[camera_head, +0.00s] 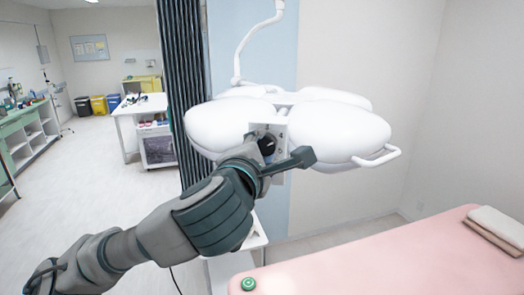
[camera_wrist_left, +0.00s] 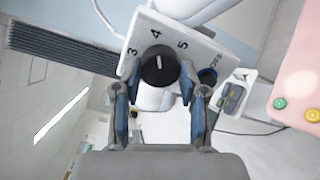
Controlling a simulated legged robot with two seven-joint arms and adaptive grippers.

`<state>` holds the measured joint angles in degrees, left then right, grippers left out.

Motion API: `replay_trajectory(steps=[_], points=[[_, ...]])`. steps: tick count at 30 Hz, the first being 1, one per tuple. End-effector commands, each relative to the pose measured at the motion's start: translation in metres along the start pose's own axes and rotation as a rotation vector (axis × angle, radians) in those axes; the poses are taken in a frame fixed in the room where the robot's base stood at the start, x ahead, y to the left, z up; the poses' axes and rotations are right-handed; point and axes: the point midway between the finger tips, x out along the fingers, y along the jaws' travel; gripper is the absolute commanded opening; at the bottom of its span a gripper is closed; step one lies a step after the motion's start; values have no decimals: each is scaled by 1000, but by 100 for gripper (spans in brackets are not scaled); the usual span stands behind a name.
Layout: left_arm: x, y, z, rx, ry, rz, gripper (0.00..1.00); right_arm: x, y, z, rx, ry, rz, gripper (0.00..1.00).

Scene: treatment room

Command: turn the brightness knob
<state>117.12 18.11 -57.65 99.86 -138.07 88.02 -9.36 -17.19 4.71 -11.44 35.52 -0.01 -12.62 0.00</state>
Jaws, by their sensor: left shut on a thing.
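The white surgical lamp (camera_head: 335,130) hangs in front of my left arm in the head view. Its small control panel (camera_head: 281,129) carries a black brightness knob (camera_head: 267,145), partly hidden by my left gripper (camera_head: 284,153). In the left wrist view the knob (camera_wrist_left: 159,66) sits on the white panel (camera_wrist_left: 190,40), marked 3, 4 and 5. Its white pointer line points roughly at 4. The left gripper's fingers (camera_wrist_left: 158,95) lie on either side of the knob, shut on it. My right gripper is in neither view.
A dark curtain (camera_head: 184,80) hangs behind the lamp; open floor lies left.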

Motion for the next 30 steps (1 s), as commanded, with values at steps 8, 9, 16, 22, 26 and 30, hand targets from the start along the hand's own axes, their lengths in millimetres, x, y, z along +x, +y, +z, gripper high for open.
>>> replay_trajectory(steps=[8,9,16,22,26,30], points=[[0,-1,0,18,0,-3,7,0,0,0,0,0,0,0],[0,-1,0,18,0,-3,7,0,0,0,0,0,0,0],[0,-1,0,18,0,-3,49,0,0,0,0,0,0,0],[0,-1,0,17,1,-2,68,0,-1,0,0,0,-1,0],[0,-1,0,17,1,-2,68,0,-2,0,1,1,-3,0],[-6,0,1,17,-1,-1,68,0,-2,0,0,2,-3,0]])
